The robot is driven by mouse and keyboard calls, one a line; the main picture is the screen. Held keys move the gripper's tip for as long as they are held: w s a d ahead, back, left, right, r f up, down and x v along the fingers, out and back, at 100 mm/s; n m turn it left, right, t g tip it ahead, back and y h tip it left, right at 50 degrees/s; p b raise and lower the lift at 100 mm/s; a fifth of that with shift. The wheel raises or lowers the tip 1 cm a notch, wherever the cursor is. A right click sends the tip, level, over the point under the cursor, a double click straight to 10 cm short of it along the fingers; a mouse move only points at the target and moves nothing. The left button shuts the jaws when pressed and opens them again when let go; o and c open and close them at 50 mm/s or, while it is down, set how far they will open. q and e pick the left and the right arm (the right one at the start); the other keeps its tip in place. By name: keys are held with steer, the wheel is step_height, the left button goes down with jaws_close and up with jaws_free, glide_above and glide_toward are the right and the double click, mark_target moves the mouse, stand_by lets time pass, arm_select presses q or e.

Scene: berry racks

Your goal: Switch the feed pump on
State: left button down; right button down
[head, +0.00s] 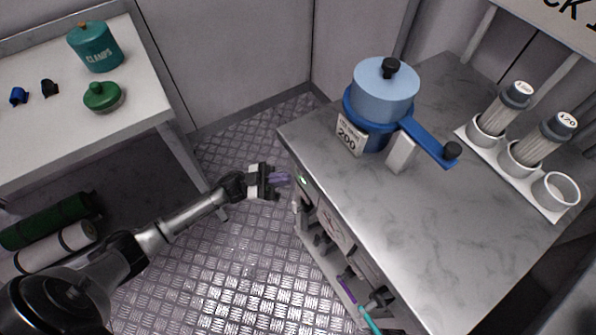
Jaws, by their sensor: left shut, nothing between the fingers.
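My left gripper (279,179) is shut and empty. It is held just off the front of the grey-topped bench (440,235), near its far left corner. A small green-lit spot (303,180) shows on the bench front, just right of the fingertips. I cannot tell whether the fingers touch the bench front. Nothing in view is legibly marked as the feed pump or its switch, and the front is seen at a steep angle. My right gripper is not in view.
A blue pot device (385,92) with a side handle and a 200 label (350,138) stands on the bench. A white rack (510,165) holds capped tubes. A white table (145,85) with a CLAMPS jar (95,48) stands left. Tools hang below the bench edge.

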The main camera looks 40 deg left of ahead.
arm_select(q)
steer(key=s+a+p, duration=0.2)
steer(key=s+p, duration=0.1)
steer(key=s, duration=0.2)
steer(key=shift+s+a, duration=0.15)
steer(key=shift+s, duration=0.15)
stand_by(0.4)
